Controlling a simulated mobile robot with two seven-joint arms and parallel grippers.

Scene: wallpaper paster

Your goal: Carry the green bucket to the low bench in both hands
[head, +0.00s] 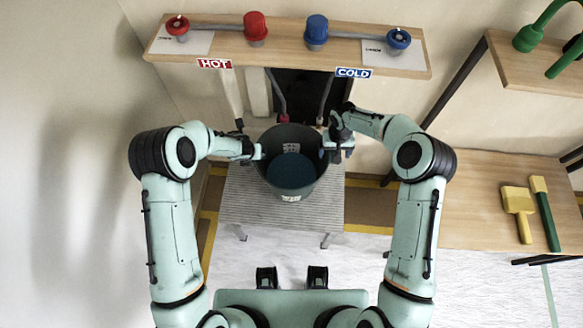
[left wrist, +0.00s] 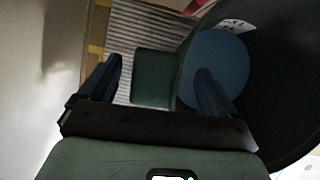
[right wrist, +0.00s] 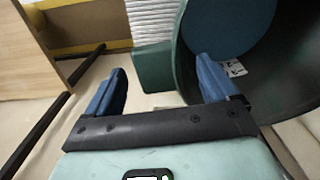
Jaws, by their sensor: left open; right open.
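The dark green bucket (head: 290,193) stands upright on a grey ribbed stand (head: 240,205) below the taps, with blue contents (head: 291,170) inside. My left gripper (head: 258,152) is open at the bucket's left side. In the left wrist view a green side lug (left wrist: 152,78) shows between and beyond its fingers. My right gripper (head: 328,148) is open at the right side, and another green lug (right wrist: 153,65) shows beyond its fingers. In both wrist views one finger overlaps the bucket; contact cannot be told. A low wooden bench (head: 480,190) is at the right.
On the bench lie a yellow brush (head: 518,205) and a green-handled tool (head: 546,215). A wooden shelf (head: 340,50) with red and blue taps overhangs the stand, with a hose (head: 277,95) hanging down. Another shelf (head: 530,75) is upper right. Pale floor (head: 370,260) is clear in front.

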